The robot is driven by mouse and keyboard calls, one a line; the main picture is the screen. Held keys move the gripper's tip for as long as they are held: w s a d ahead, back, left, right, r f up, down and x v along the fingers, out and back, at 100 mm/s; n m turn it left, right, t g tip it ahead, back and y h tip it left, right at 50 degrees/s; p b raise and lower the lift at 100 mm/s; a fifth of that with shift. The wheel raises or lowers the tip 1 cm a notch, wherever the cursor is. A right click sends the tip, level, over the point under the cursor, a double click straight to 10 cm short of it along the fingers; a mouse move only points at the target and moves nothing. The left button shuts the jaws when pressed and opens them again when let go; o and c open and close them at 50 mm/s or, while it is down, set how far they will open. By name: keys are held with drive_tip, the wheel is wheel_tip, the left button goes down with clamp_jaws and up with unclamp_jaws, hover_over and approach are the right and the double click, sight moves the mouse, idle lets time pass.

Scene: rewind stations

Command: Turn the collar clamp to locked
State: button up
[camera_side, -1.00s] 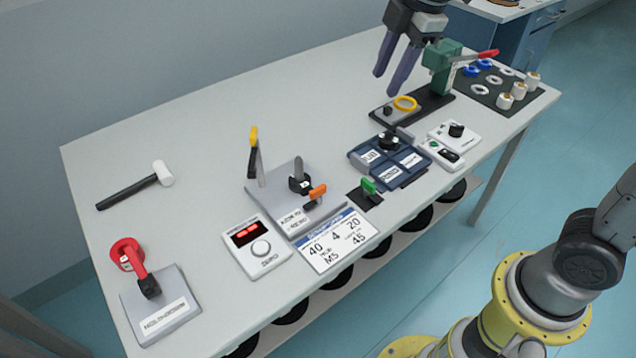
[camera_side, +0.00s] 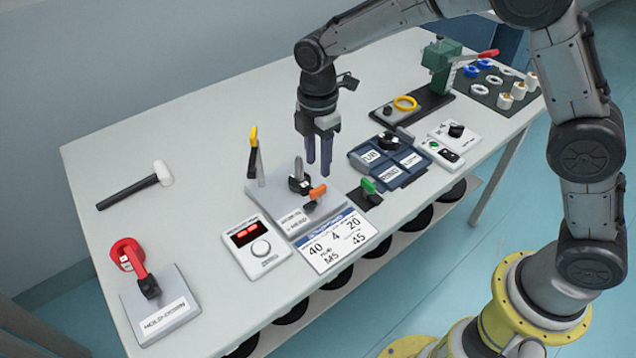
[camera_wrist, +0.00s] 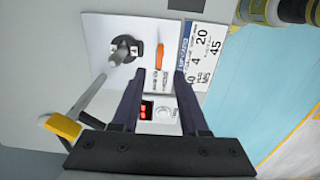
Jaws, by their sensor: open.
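A grey plate (camera_side: 288,222) in mid-table carries a black collar (camera_side: 299,185) around a grey post, an orange-handled lever (camera_side: 317,192) and a tall lever with a yellow grip (camera_side: 253,138). I cannot tell for sure which part is the collar clamp; the plate's label is too small to read. The wrist view shows the collar (camera_wrist: 122,52), the orange lever (camera_wrist: 159,55) and the yellow grip (camera_wrist: 63,127). My gripper (camera_side: 318,170) is open, pointing down just behind and above the orange lever, apart from it. Its fingers (camera_wrist: 152,76) are empty.
A display box (camera_side: 256,247) and a number card (camera_side: 331,241) lie in front of the plate. A green-handled part (camera_side: 368,186) and blue tray (camera_side: 367,158) stand to the right. A red-levered hold-down (camera_side: 137,262) and mallet (camera_side: 135,187) are at left.

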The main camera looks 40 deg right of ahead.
sight(318, 188)
wheel_tip(318, 188, down, 8)
drive_tip(key=shift+r, duration=0.2)
clamp_jaws()
idle(0.4)
